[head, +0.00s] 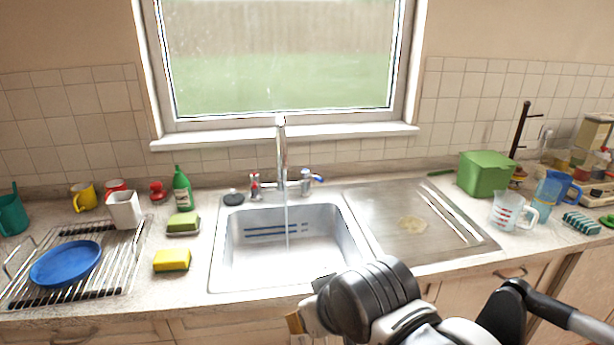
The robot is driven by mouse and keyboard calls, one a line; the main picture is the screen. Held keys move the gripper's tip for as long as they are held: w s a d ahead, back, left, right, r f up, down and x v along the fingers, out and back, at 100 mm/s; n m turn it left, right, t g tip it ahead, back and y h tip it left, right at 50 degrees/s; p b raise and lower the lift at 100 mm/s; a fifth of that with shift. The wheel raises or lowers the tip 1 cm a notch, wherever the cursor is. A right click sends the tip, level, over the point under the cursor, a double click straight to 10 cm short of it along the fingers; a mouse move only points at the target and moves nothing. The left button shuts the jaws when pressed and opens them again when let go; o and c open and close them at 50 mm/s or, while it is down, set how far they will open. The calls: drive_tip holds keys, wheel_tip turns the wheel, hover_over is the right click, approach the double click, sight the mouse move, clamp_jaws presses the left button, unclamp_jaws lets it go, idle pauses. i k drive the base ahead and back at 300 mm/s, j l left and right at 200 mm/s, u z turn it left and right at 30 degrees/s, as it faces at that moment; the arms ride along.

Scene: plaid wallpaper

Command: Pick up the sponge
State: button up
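A yellow sponge with a dark green layer (172,260) lies on the counter to the left of the sink, in front of a small dish. A second block, green over yellow (183,221), sits on that dish behind it and also looks like a sponge or soap. My arm reaches in from the bottom of the head view, in front of the sink's right half, to the right of the yellow sponge and well apart from it.
The sink (338,250) has running water. A dish rack (115,277) with a blue plate (66,263) stands left of the yellow sponge. A green bottle (182,189) stands behind. The counter between sponge and sink is clear.

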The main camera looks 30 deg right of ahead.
sight(175, 260)
drive_tip(key=i+u, duration=0.35)
drive_tip(key=i, duration=0.15)
drive_tip(key=i+u, duration=0.3)
drive_tip(key=i, duration=0.25)
